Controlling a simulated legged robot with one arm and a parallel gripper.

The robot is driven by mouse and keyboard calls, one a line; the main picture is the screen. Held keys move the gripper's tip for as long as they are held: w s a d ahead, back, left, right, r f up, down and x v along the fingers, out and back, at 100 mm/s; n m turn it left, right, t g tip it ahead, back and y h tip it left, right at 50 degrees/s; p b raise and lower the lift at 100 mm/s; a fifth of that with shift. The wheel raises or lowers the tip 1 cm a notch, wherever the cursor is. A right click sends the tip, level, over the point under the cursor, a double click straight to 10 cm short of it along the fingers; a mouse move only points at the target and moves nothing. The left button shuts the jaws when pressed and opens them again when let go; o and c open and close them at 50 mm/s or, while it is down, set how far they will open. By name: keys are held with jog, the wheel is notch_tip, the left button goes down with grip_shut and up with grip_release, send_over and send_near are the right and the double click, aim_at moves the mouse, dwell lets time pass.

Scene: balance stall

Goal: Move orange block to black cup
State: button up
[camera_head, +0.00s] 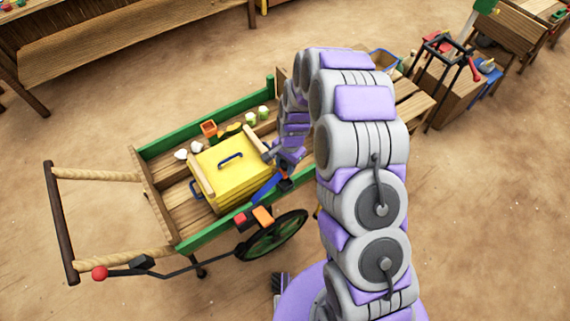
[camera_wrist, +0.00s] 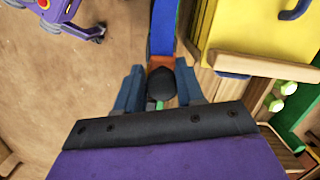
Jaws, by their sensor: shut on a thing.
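An orange block (camera_head: 262,215) is at the cart's near side, just above the wheel, with a red block (camera_head: 240,218) to its left. My gripper (camera_wrist: 159,90) is at the cart's near edge, right of the yellow chest. Its fingers are shut on a dark rounded piece (camera_wrist: 161,82). An orange part (camera_wrist: 160,62) and a long blue strip (camera_wrist: 163,28) extend beyond that piece, seemingly joined to it. The blue strip (camera_head: 267,188) also shows in the head view, slanting down towards the orange block. I cannot make out a black cup for certain.
The yellow chest (camera_head: 232,168) fills the middle of the green-sided cart (camera_head: 203,232). An orange square container (camera_head: 209,128) and several small white and green items lie behind it. A lever with a red ball (camera_head: 100,273) sticks out left. Open ground lies in front.

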aim_at(285, 172)
jog(key=shift+d+f+b, duration=0.1)
jog(key=shift+f+b, duration=0.2)
jog(key=shift+f, duration=0.35)
jog(key=shift+f+b, duration=0.8)
jog(key=shift+f, duration=2.7)
jog(key=shift+s+r+p, duration=0.1)
jog(key=shift+r+p, duration=0.05)
jog(key=shift+p, duration=0.65)
jog(key=o, duration=1.1)
jog(key=shift+o, duration=0.2)
notch_tip(285, 172, up, 17)
jog(key=w+d+p, duration=0.1)
jog(key=p, duration=0.2)
jog(key=shift+w+d+p, duration=0.35)
jog(key=shift+w, duration=0.05)
jog(key=shift+r, duration=0.1)
